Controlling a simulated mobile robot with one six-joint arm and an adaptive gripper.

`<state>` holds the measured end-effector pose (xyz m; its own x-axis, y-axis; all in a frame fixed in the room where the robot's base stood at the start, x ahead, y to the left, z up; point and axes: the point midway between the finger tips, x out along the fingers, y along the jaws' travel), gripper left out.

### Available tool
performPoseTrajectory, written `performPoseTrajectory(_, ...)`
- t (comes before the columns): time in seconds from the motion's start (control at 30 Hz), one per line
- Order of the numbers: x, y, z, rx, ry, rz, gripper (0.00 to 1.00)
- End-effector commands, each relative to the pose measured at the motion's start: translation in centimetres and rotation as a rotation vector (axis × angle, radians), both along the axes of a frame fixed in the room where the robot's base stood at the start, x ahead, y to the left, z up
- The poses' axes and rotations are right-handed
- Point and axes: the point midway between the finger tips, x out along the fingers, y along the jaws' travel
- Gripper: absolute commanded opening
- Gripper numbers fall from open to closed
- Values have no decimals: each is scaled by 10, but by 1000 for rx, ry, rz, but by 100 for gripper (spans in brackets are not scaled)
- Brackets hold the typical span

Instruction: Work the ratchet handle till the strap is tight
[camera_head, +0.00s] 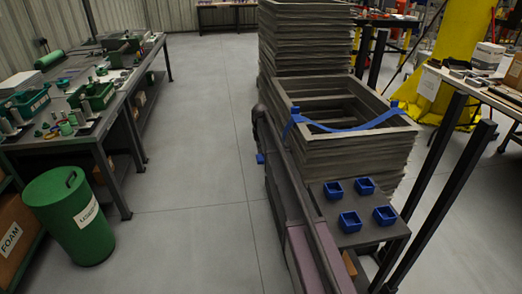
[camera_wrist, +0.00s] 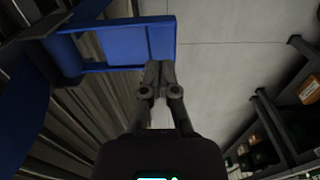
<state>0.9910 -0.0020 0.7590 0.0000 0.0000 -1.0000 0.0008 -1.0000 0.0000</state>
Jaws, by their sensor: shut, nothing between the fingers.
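A blue strap (camera_head: 350,129) runs over the open top of the nearer stack of grey frames (camera_head: 350,160) and sags in the middle. The blue ratchet handle (camera_wrist: 125,42) shows large in the wrist view as a flat frame with a broad end plate, beside the ribbed stack side. A small blue piece of it appears in the head view (camera_head: 260,158) at the stack's left side. My gripper (camera_wrist: 160,68) is shut and empty, its fingertips at the handle's near edge. I cannot tell whether they touch it. In the head view my arm hides the gripper's fingers.
A dark side shelf with blue bins (camera_head: 349,221) stands at the near right of the stack, beside dark posts (camera_head: 440,190). A green bin (camera_head: 70,216) and a cluttered workbench (camera_head: 75,108) stand left. The grey floor between bench and stack is clear.

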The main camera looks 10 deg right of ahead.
Motion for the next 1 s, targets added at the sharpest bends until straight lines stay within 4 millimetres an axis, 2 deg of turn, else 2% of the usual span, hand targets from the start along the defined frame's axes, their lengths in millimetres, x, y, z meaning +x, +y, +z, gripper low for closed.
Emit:
performPoseTrajectory(0.1, 0, 0, -12, 0, 0, 0, 0)
performPoseTrajectory(0.33, 0, 0, -23, 0, 0, 0, 0)
performPoseTrajectory(1.0, 0, -2, -26, -2, 0, -1, 0)
